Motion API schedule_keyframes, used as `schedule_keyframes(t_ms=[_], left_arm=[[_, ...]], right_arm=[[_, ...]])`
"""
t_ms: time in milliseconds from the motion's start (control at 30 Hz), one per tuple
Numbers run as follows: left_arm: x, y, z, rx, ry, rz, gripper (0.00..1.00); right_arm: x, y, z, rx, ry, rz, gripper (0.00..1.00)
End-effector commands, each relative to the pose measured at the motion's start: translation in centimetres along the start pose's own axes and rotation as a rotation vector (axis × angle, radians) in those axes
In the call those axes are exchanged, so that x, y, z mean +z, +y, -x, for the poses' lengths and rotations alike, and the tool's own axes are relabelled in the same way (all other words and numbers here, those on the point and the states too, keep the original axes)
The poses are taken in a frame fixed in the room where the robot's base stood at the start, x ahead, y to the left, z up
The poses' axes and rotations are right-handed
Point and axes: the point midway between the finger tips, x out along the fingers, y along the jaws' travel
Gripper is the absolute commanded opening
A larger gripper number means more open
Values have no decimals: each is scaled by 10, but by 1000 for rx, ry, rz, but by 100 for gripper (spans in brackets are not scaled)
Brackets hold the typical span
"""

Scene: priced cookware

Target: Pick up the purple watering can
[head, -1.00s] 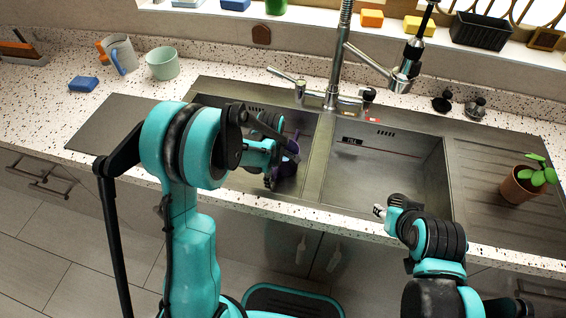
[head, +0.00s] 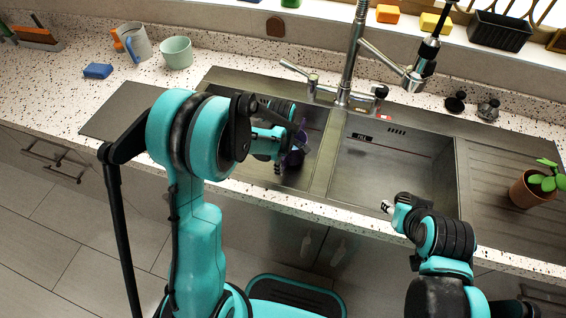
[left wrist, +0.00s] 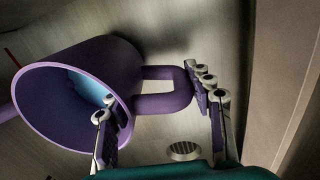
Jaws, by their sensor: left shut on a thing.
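The purple watering can (head: 296,158) is in the left sink basin, largely hidden by my left gripper (head: 286,146) in the head view. In the left wrist view the can (left wrist: 122,72) is tipped, its round mouth facing left, with a bluish inside. Its handle (left wrist: 172,104) lies between the two fingers of my left gripper (left wrist: 160,122). One finger is at the can's rim and the other is beyond the handle. The gripper is shut on the can. I cannot tell whether the can touches the basin floor. My right gripper (head: 387,207) is at the sink's front edge, its fingers too small to read.
The basin wall (left wrist: 285,90) is close on the right in the left wrist view, and a drain (left wrist: 184,151) shows below. The faucet (head: 350,60) stands behind the sink. The right basin (head: 390,170) is empty. A potted plant (head: 530,190) stands on the drainboard.

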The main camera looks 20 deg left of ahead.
Motion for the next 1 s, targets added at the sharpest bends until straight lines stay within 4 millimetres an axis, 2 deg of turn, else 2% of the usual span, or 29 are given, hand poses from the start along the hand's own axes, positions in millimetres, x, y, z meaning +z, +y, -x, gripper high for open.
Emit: schedule_keyframes(t_ms=[100, 500, 700, 1000], left_arm=[[0, 1, 16, 0, 0, 0, 0], [0, 3, 56, 0, 0, 0, 0], [0, 4, 69, -1, 0, 0, 0], [0, 4, 78, -1, 0, 0, 0]], right_arm=[[-4, 0, 6, 0, 0, 0, 40], [-14, 0, 19, 0, 0, 0, 40], [-17, 0, 23, 0, 0, 0, 40], [-18, 0, 26, 0, 0, 0, 40]])
